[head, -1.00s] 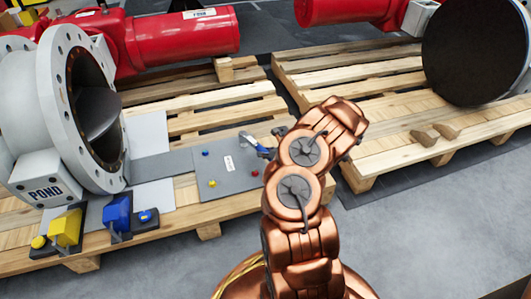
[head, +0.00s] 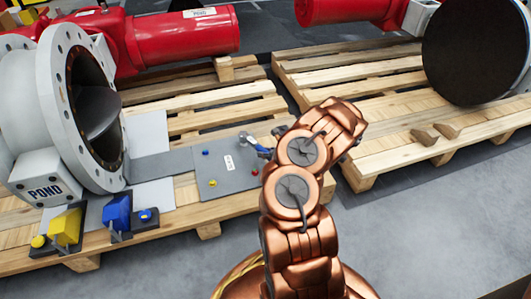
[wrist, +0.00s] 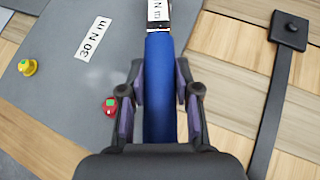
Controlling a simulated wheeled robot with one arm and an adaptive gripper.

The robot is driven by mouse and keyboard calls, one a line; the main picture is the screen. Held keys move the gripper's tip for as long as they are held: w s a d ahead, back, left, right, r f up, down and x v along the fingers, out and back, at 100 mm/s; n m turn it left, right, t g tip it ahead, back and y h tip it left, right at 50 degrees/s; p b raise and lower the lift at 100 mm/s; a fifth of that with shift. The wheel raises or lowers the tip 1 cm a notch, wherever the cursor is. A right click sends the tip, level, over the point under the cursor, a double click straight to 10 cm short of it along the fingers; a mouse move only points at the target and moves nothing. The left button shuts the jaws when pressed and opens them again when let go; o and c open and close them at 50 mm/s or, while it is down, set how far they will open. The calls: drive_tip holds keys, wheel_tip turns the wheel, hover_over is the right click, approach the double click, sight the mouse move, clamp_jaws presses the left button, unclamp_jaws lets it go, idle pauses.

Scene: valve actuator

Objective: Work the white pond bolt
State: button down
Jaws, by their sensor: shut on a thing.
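The large white POND valve flange (head: 80,110) stands at the left of the head view, with its POND block (head: 45,191) at its foot. I cannot single out the task's bolt on it. My gripper (wrist: 158,95) is shut on the blue handle of a wrench (wrist: 159,60), with one finger on each side. The handle bears a white label ending in "N m". In the head view the wrench (head: 262,152) lies at the grey plate's (head: 225,183) far right corner; its grip end is hidden by my arm.
The grey plate carries a "30 N m" label (wrist: 93,38), a yellow knob (wrist: 27,67) and a red knob (wrist: 110,105). Yellow (head: 66,226) and blue (head: 117,212) blocks stand at the front left. A dark bar (wrist: 275,95) lies right of the wrench. Red actuators (head: 185,38) stand behind.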

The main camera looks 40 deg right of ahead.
drive_tip(key=shift+f+b, duration=0.35)
drive_tip(key=shift+f, duration=0.4)
drive_tip(key=shift+a+m+h+b, duration=0.15)
drive_tip(key=shift+m+h+b, duration=0.25)
drive_tip(key=shift+b, duration=0.1)
drive_tip(key=shift+w+a+b, duration=0.1)
drive_tip(key=shift+a+b, duration=0.25)
drive_tip(key=shift+a, duration=0.15)
drive_tip(key=shift+a+r+p, duration=0.1)
drive_tip(key=shift+r+p, duration=0.05)
drive_tip(key=shift+p, duration=0.15)
drive_tip(key=shift+w+a+m+h+p, duration=0.1)
drive_tip(key=shift+a+m+h+p, duration=0.2)
drive_tip(key=shift+a+p, duration=0.15)
